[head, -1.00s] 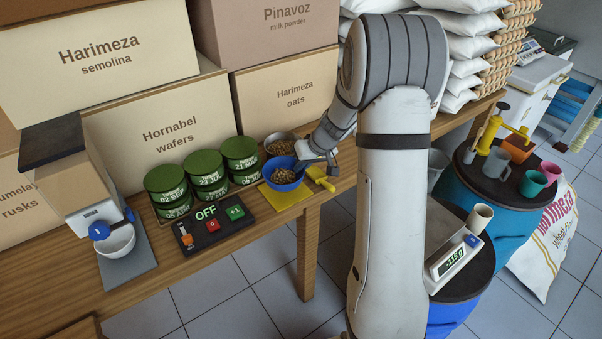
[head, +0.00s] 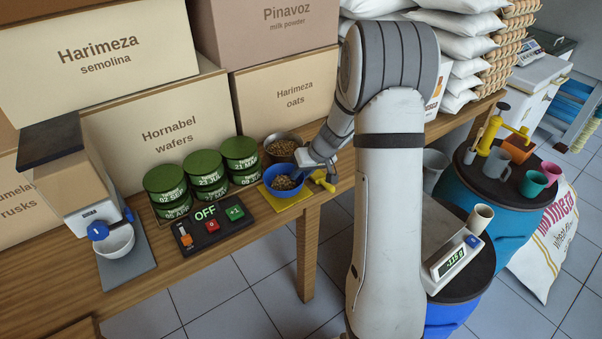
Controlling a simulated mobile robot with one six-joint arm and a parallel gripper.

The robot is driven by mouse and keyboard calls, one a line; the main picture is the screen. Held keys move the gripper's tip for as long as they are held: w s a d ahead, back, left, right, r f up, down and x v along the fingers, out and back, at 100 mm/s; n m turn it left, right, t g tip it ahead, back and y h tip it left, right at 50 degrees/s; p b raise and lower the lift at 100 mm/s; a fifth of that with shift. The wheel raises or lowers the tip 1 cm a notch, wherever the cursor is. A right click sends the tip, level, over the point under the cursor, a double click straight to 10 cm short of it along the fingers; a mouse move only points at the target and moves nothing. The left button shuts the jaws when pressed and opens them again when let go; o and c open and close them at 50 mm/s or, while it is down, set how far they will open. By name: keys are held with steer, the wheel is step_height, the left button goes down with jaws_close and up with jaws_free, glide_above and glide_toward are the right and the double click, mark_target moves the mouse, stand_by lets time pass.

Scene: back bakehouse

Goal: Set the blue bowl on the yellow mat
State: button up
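The blue bowl (head: 281,185), with brown pieces in it, is upright over the yellow mat (head: 276,206) near the bench's front edge. It covers most of the mat, whose left and front edges show. The bowl looks down on the mat or very close above it; I cannot tell whether it touches. My gripper (head: 302,180) comes in from the right, its dark fingers at the bowl's right rim. It seems shut on that rim; the fingertips are small and partly hidden.
A metal bowl of brown pieces (head: 282,148) stands just behind. Green tins (head: 203,170) and a switch panel (head: 212,230) are to the left. A yellow-handled object (head: 325,183) lies close on the right. Boxes line the back.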

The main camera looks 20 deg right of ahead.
steer(key=shift+r, duration=0.1)
steer(key=v, duration=1.2)
steer(key=s+a+r+h, duration=0.1)
steer(key=s+a, duration=0.2)
steer(key=s, duration=0.5)
steer(key=s+a+r+m+g+h, duration=0.1)
steer(key=s+a+r, duration=0.1)
steer(key=s, duration=0.7)
steer(key=s+a+r+h, duration=0.1)
steer(key=s+a, duration=0.3)
steer(key=s, duration=0.4)
steer(key=shift+s+a+r+g+h, duration=0.2)
steer(key=shift+a+r+g+h, duration=0.2)
steer(key=shift+r, duration=0.1)
steer(key=p+v, duration=0.2)
steer(key=v, duration=0.1)
steer(key=shift+w+r+p, duration=0.1)
steer(key=shift+w+p, duration=0.25)
steer(key=shift+p, duration=0.05)
